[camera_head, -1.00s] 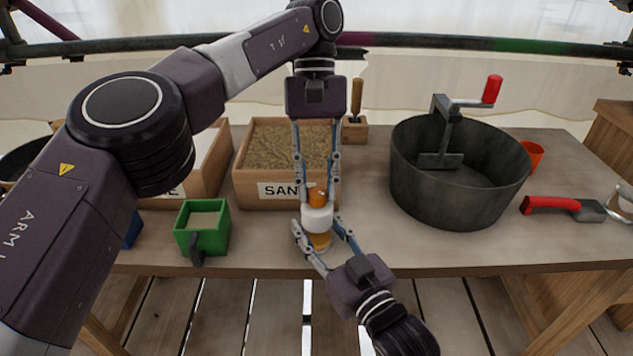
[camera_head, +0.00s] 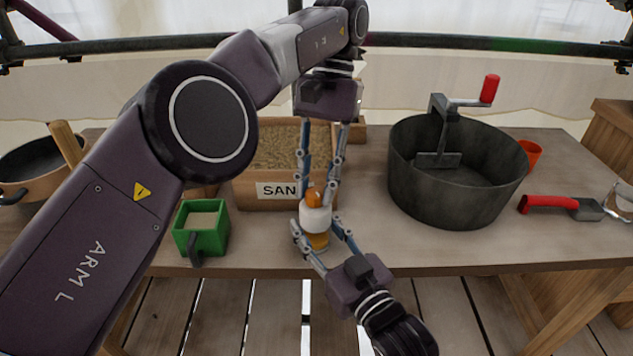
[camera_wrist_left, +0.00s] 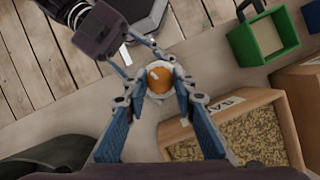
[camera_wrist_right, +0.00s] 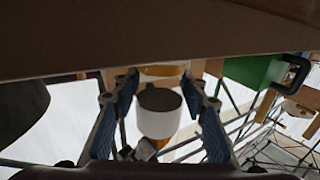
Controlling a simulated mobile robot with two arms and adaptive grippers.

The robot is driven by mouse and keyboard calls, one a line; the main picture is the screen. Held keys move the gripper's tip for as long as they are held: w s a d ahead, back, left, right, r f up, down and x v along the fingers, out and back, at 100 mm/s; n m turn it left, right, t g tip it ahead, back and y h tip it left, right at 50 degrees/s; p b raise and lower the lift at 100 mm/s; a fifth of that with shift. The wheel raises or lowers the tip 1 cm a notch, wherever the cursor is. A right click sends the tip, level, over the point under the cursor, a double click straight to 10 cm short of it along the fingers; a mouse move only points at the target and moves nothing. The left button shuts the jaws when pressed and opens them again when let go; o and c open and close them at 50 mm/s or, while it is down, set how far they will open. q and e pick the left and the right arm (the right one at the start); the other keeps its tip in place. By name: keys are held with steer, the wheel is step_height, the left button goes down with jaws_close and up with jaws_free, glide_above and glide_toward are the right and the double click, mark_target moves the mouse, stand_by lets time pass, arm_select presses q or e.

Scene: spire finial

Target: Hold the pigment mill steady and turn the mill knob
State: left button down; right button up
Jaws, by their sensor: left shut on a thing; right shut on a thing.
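The pigment mill has a white body (camera_head: 316,219) with an orange lower part (camera_head: 318,241). It stands upright near the front edge of the table. Its orange mill knob (camera_head: 313,198) is on top, and it also shows from above in the left wrist view (camera_wrist_left: 159,78). My left gripper (camera_head: 319,203) comes down from above and is shut on the knob, which its fingers partly hide. My right gripper (camera_head: 320,229) reaches in from the front right and is shut around the mill's body. The white body also shows between its fingers in the right wrist view (camera_wrist_right: 159,112).
Behind the mill is a wooden box of sand (camera_head: 264,203). A green container (camera_head: 187,240) stands to the left, a pan (camera_head: 28,182) farther left. A large dark tub with a red-handled crank (camera_head: 450,205) stands right, with an orange cup (camera_head: 532,153) and red-handled scoop (camera_head: 548,203) beyond.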

stand_by(0.5)
arm_select(q)
steer(key=c, duration=1.6)
jaws_free()
steer(key=shift+f+n+h, duration=0.1)
steer(key=shift+n+h, duration=0.2)
steer(key=shift+n, duration=0.6)
steer(key=shift+a+n+h, duration=0.1)
steer(key=shift+n+h, duration=0.2)
steer(key=shift+n, duration=0.3)
steer(key=shift+n, duration=0.3)
